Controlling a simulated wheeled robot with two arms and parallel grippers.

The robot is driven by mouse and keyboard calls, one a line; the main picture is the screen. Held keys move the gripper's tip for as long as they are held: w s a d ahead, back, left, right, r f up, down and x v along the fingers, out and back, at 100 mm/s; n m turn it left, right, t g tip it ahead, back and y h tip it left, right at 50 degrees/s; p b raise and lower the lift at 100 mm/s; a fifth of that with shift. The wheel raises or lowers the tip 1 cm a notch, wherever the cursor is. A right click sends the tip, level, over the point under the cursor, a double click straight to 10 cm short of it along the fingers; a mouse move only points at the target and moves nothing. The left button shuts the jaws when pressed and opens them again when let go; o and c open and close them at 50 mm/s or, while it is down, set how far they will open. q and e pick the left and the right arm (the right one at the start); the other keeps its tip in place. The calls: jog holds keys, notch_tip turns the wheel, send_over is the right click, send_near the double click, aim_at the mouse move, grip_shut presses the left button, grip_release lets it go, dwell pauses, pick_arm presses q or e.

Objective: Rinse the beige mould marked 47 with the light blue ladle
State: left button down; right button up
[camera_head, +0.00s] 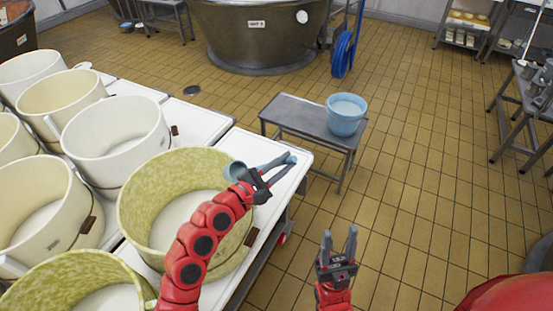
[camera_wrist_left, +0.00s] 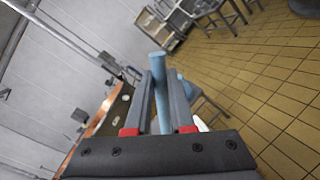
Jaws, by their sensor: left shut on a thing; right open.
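My left gripper (camera_head: 278,172) is shut on the light blue ladle (camera_head: 236,170), above the table's right edge, beside the yellow-green mottled mould. The ladle's bowl is at the left of the fingers and its handle end at the right. In the left wrist view the blue handle (camera_wrist_left: 160,88) runs between the two fingers. A cream mould (camera_head: 30,195) at the left has a small tag too small to read, so I cannot tell which mould is marked 47. A beige mould (camera_head: 62,92) stands farther back. My right gripper (camera_head: 339,243) is open and empty over the floor.
Yellow-green moulds (camera_head: 140,215) and white moulds (camera_head: 108,135) crowd the white-topped table (camera_head: 210,124). A blue bucket (camera_head: 345,124) with pale contents stands on a grey bench (camera_head: 290,113). A large vat (camera_head: 262,40) is behind.

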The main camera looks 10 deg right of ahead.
pick_arm(q)
jog(key=s+d+f+m+b, duration=0.2)
jog(key=f+m+b, duration=0.3)
jog(key=f+b, duration=0.4)
jog(key=s+d+f+m+b, duration=0.3)
jog(key=s+f+m+b, duration=0.2)
jog(key=f+b, duration=0.4)
jog(key=shift+d+f+m, duration=0.15)
jog(key=shift+f+m, duration=0.25)
jog(key=shift+f, duration=0.65)
